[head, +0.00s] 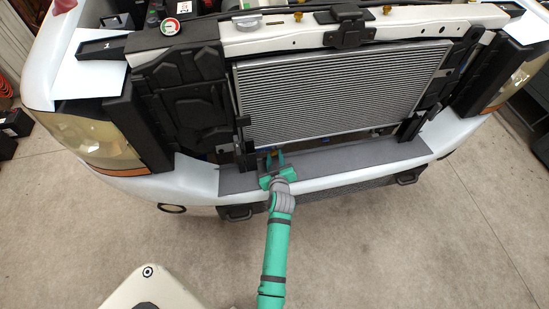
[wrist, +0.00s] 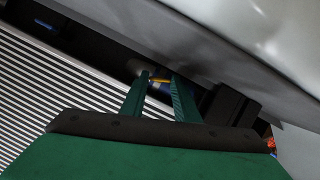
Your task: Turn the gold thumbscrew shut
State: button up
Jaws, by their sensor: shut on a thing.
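The gold thumbscrew (wrist: 159,81) shows in the wrist view as a small yellow bar between my fingertips, with a dark part beside it and a bit of blue just below. My gripper (wrist: 158,78), with green fingers, is shut on it. In the head view my gripper (head: 274,156) reaches over the front bumper to the lower left corner of the radiator. The thumbscrew cannot be made out there. Its full shape and how far it is turned cannot be told.
The finned radiator (head: 340,92) stands just behind my gripper. A black bracket (head: 244,140) is close on the left. The white bumper (head: 330,181) lies beneath my arm. Open floor (head: 400,250) extends in front of the truck.

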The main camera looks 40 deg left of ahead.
jog(key=shift+w+d+m+g+y, duration=0.1)
jog(key=shift+m+g+y, duration=0.2)
jog(key=shift+m, duration=0.3)
jog(key=shift+w+d+m+g+y, duration=0.1)
jog(key=shift+m+g+y, duration=0.1)
jog(key=shift+m+g, duration=0.3)
jog(key=o, duration=0.8)
jog(key=shift+c, duration=0.2)
jog(key=shift+s, duration=0.1)
jog(key=v, duration=1)
jog(key=shift+s+d, duration=0.25)
jog(key=shift+d, duration=0.05)
